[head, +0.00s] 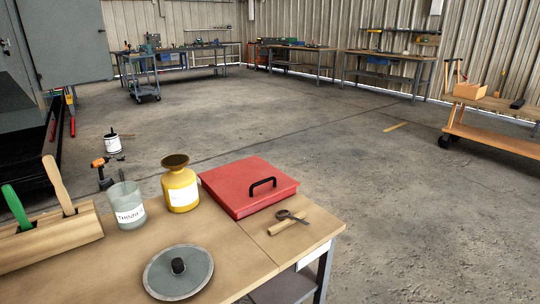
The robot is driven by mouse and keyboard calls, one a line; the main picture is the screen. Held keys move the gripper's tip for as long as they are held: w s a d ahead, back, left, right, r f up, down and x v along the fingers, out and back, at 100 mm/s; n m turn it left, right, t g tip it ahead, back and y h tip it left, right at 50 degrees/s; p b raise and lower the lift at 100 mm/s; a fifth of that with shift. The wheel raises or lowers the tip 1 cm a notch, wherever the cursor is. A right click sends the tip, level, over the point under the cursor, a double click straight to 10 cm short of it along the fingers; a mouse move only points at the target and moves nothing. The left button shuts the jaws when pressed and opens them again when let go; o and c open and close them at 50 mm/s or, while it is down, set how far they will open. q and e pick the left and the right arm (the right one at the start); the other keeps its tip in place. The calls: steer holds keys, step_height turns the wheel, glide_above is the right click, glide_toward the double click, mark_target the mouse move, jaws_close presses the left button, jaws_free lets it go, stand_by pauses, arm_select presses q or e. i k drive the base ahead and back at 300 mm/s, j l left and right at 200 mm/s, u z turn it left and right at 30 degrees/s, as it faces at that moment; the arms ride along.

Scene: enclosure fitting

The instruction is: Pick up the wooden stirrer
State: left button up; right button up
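A pale wooden stick with a rounded top, which looks like the wooden stirrer (58,184), stands tilted in a wooden holder (50,240) at the left of the near workbench in the head view. Its lower end is hidden inside the holder. A green-handled tool (15,207) stands in the same holder, to the left of the stick. Neither of my grippers is in view.
On the workbench (225,235) are a labelled translucent cup (127,207), a yellow container (180,188), a red lid or case (240,187) with a black handle, a grey round lid (178,275) and a wooden-handled tool (283,229). Bare wood lies between the holder and round lid.

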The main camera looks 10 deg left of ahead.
mark_target(50, 164)
steer(key=j+u, duration=0.1)
steer(key=u, duration=1.55)
